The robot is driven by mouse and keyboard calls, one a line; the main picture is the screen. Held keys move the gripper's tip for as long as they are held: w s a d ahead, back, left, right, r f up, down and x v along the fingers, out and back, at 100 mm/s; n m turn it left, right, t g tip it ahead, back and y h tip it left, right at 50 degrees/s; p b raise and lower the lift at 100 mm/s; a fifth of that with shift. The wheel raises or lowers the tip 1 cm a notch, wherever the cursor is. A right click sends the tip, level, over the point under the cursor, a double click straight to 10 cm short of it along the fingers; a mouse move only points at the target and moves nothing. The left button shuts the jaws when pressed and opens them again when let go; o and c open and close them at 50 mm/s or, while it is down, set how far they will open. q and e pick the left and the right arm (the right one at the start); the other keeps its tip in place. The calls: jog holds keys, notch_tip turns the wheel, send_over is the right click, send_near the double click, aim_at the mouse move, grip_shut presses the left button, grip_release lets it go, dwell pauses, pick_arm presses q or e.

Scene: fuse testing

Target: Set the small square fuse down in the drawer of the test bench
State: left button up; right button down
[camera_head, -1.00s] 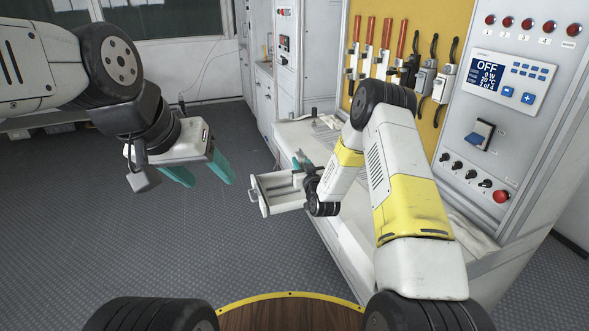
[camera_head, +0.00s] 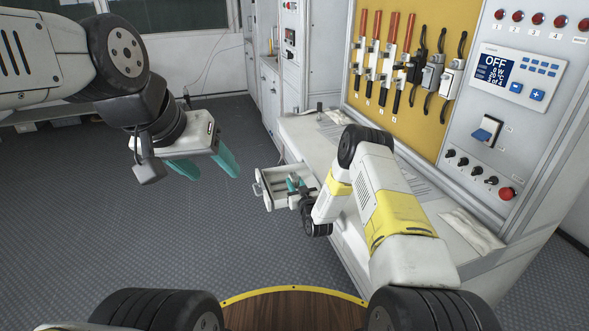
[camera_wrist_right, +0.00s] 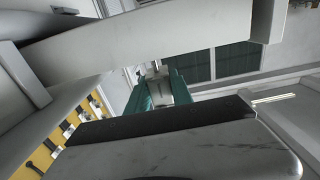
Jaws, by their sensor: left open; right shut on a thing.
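The open drawer (camera_head: 266,198) of the test bench sticks out from the bench's left side. My right gripper (camera_head: 293,183) has its teal fingers at the drawer, partly hidden by its own body. In the right wrist view the right gripper (camera_wrist_right: 160,92) is shut on a pale, small blocky thing, the square fuse (camera_wrist_right: 158,88). The drawer's walls partly block that view, and I cannot tell whether the fuse touches the drawer's floor. My left gripper (camera_head: 212,172) is open and empty, over the floor to the left of the drawer.
The bench's white worktop (camera_head: 318,145) lies behind the drawer. A control box with a display reading OFF (camera_head: 495,72) is to the right. The floor around the left gripper is clear.

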jog(key=shift+f, duration=0.35)
jog(key=shift+f, duration=1.15)
jog(key=c, duration=1.1)
grip_release()
jog(key=shift+o, duration=0.2)
